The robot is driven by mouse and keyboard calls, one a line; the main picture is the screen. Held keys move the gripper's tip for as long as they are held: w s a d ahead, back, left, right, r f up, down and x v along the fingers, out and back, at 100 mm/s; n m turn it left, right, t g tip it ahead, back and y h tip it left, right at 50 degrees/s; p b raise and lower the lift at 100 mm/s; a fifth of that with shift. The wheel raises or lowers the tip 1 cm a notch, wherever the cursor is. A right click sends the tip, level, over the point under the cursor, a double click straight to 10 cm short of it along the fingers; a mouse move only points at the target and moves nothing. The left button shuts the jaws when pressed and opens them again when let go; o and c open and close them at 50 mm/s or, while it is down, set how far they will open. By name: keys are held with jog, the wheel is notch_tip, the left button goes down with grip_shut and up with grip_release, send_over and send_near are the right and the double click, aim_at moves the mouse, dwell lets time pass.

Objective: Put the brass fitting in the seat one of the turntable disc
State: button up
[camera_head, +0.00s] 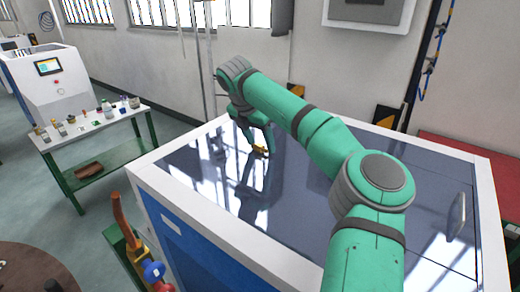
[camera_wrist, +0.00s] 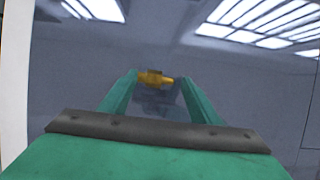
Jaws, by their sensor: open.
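A small yellow brass fitting (camera_head: 260,149) lies on the glossy dark top of the large white-framed cabinet. In the wrist view the fitting (camera_wrist: 155,78) shows between the tips of my two green fingers. My gripper (camera_head: 259,142) points down at it and is open, with the fingers on either side; the wrist view also shows the gripper (camera_wrist: 158,82). I cannot tell whether a finger touches the fitting. A dark brown round surface (camera_head: 22,270) is cut off at the lower left and may be the turntable disc; no seat can be made out on it.
The cabinet top (camera_head: 300,225) is otherwise clear, with a handle (camera_head: 457,216) at its right. A green-legged table (camera_head: 95,128) with several small items stands at the left. An orange-handled tool (camera_head: 122,215) and a blue-and-red part (camera_head: 154,272) stand by the cabinet's front left.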

jog(key=shift+w+d+f, duration=0.1)
jog(key=shift+f, duration=0.2)
jog(key=shift+c, duration=0.6)
jog(key=c, duration=1.1)
jog(key=shift+r, duration=0.1)
